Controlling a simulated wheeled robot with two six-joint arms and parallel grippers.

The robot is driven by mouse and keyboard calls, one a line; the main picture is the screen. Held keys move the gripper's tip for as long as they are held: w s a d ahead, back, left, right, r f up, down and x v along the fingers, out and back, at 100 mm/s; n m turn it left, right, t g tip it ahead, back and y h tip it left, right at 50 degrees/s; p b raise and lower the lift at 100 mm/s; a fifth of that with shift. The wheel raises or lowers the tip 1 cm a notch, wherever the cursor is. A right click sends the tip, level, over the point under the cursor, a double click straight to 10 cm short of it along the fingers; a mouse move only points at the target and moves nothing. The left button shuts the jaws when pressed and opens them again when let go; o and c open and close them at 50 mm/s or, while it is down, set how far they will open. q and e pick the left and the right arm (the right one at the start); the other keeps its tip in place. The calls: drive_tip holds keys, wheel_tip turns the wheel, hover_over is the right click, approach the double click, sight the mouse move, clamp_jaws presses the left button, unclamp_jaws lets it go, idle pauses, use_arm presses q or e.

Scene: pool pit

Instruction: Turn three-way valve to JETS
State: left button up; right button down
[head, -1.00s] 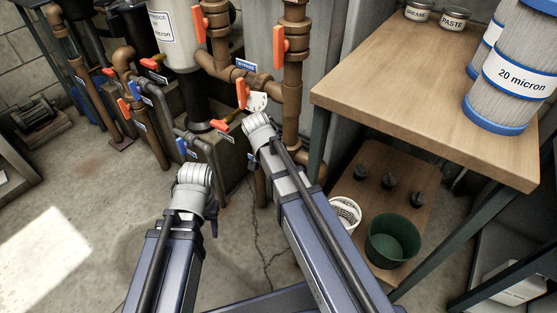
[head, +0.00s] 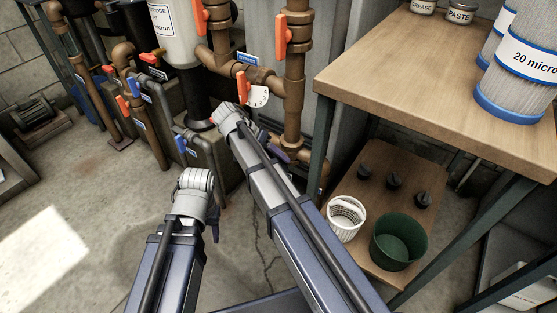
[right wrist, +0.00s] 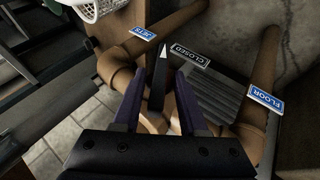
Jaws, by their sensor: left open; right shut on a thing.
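The three-way valve shows in the right wrist view, where its dark handle (right wrist: 160,75) has a pale pointed tip. The tip lies between the blue JETS label (right wrist: 143,33) and the dark CLOSED label (right wrist: 191,55), with the blue FLOOR label (right wrist: 265,97) further right. My right gripper (right wrist: 157,84) is shut on the handle, one purple finger on each side. In the head view my right gripper (head: 280,154) is by the brown pipes, and the valve is mostly hidden by my arm. My left gripper (head: 214,230) is open, low and mostly hidden behind its wrist, apart from the valve.
Brown pipes (head: 295,80) with orange levers (head: 283,32) rise behind my right arm. A wooden bench (head: 420,90) stands right, over a lower shelf with a white basket (head: 345,218) and green bucket (head: 399,240). The floor at left is clear.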

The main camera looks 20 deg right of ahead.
drive_tip(key=shift+w, duration=0.1)
idle(0.4)
idle(0.3)
drive_tip(key=c, duration=0.8)
unclamp_jaws()
drive_tip(key=shift+a, duration=0.1)
drive_tip(key=shift+r, duration=0.1)
drive_tip(key=p+v, duration=0.5)
drive_tip(key=v, duration=0.2)
drive_tip(key=shift+w+a+r+p, duration=0.1)
drive_tip(key=shift+w+a+p, duration=0.05)
drive_tip(key=shift+a+p, duration=0.2)
